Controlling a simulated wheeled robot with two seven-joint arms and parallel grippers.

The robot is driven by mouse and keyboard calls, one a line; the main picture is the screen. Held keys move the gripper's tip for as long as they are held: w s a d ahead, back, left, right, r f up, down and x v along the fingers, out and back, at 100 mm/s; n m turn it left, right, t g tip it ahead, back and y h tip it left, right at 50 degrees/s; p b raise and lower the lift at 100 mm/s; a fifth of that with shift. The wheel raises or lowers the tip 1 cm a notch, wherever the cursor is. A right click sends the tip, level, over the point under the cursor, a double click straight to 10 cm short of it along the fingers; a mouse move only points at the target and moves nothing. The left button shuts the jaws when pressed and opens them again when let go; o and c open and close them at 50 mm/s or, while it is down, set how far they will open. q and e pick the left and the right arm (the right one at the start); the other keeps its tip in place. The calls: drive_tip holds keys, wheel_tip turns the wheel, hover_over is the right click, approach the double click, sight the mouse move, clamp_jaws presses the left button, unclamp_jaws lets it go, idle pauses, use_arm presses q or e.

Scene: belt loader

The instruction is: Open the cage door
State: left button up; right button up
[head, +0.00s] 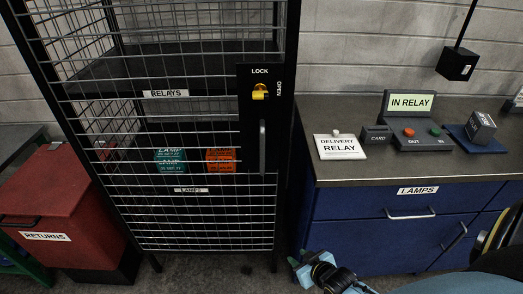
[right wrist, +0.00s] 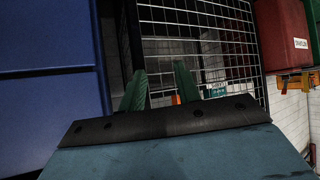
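The black-framed wire cage (head: 130,246) stands left of centre, and its mesh door looks shut. On the door's right side is a black lock plate (head: 260,73) marked LOCK and OPEN, with a yellow knob (head: 260,91). I cannot tell which mark the knob points to. A vertical metal handle (head: 262,146) is below it. My right gripper (head: 299,268) is low in front of the blue drawers, right of the cage, touching nothing I can see. In the right wrist view its green fingers (right wrist: 159,88) are apart and empty, with cage mesh (right wrist: 205,40) beyond. My left gripper is not in view.
A teal box (head: 170,161) and an orange box (head: 220,160) sit inside the cage. The blue drawer unit (head: 350,232) with a dark worktop stands right. A red returns bin (head: 45,205) stands left. Some floor shows before the cage.

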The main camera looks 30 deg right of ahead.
drive_tip(key=w+d+r+t, duration=0.2)
drive_tip(key=w+r+t, duration=0.3)
drive_tip(key=r, duration=0.9)
drive_tip(key=t+y, duration=0.1)
drive_tip(key=t, duration=0.1)
approach(264, 146)
drive_tip(key=w, duration=0.7)
drive_tip(key=w+b, duration=0.1)
drive_tip(key=w, duration=0.2)
drive_tip(key=shift+w+a+f, duration=0.1)
drive_tip(key=shift+w+f, duration=0.15)
drive_tip(key=shift+w, duration=0.15)
clamp_jaws()
